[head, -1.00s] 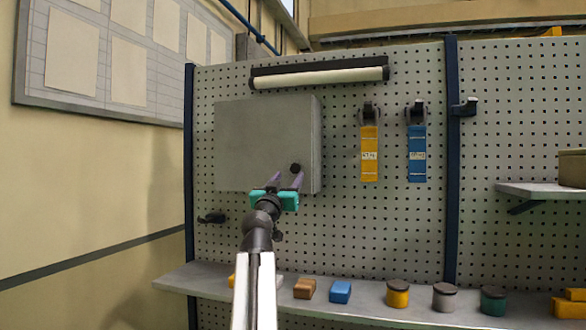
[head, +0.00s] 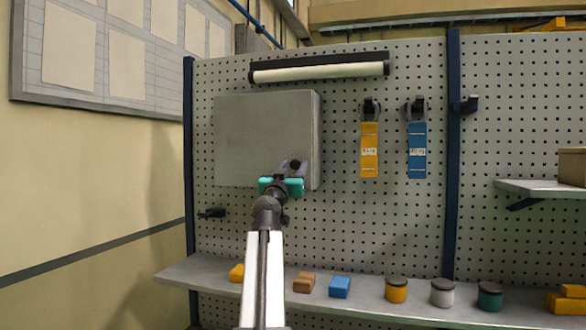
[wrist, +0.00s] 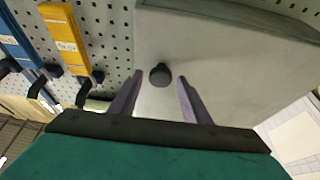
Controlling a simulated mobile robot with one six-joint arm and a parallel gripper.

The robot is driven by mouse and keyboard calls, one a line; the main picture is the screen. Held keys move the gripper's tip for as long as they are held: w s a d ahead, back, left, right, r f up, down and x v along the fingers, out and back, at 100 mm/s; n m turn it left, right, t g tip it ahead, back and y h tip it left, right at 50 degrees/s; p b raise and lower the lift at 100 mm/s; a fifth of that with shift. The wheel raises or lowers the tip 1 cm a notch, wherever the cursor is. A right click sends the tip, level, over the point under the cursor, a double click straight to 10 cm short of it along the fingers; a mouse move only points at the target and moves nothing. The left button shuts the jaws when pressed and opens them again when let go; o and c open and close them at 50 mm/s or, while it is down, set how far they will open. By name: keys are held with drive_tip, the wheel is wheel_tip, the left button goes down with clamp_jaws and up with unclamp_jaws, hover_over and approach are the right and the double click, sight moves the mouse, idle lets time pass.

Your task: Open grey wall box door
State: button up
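The grey wall box (head: 262,135) hangs on the pegboard under a lamp, and its door looks shut. A round black knob (head: 295,165) sits low on the right side of the door. My gripper (head: 292,168) is right in front of the knob. In the wrist view, the knob (wrist: 160,75) lies between the tips of my two purple fingers (wrist: 158,88), with a gap on both sides. The fingers are open and do not appear to touch it. The box door (wrist: 225,70) fills much of that view.
A yellow tag (head: 369,150) and a blue tag (head: 417,150) hang on hooks right of the box. A shelf (head: 365,309) below holds blocks and several lidded jars. A black hook (head: 211,213) sticks out under the box's left side.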

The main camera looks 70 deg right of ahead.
clamp_jaws()
drive_tip(key=shift+s+a+f+b, duration=0.1)
drive_tip(key=shift+a+b, duration=0.1)
drive_tip(key=shift+b, duration=0.4)
